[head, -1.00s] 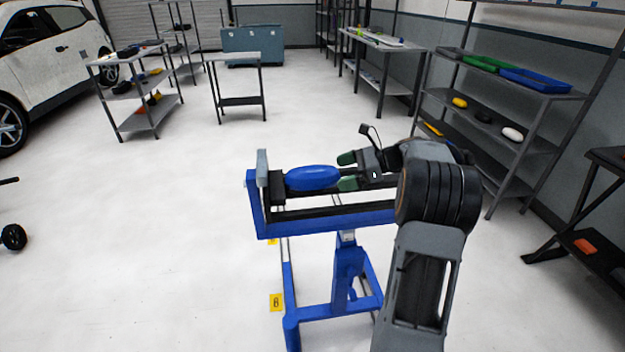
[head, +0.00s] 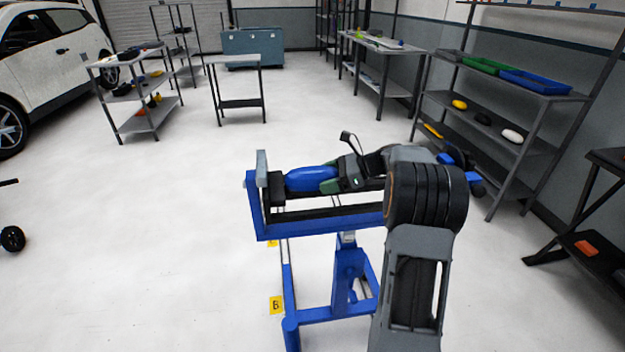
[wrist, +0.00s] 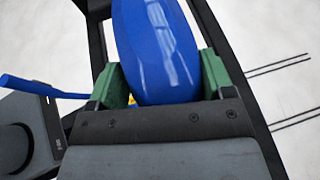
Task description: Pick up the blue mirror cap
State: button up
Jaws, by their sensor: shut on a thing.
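The blue mirror cap (head: 311,179) is a glossy rounded oblong lying on the blue stand (head: 330,224) with black rails. In the wrist view the cap (wrist: 157,45) runs up from between the fingers to the top edge. My gripper (head: 332,177) has reached the cap's right end. In the wrist view its green fingers (wrist: 162,86) are shut on the cap, one on each side. The cap's near end is hidden by the gripper body. I cannot tell whether the cap is clear of the rails.
A grey upright plate (head: 262,168) stands at the stand's left end. A shelf rack (head: 500,130) with coloured trays and caps is at the right. Another shelf (head: 135,90), a small table (head: 236,80) and a white car (head: 45,55) are at the back left.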

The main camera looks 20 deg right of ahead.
jog(key=c, duration=0.4)
jog(key=shift+r, duration=0.1)
jog(key=shift+c, duration=0.2)
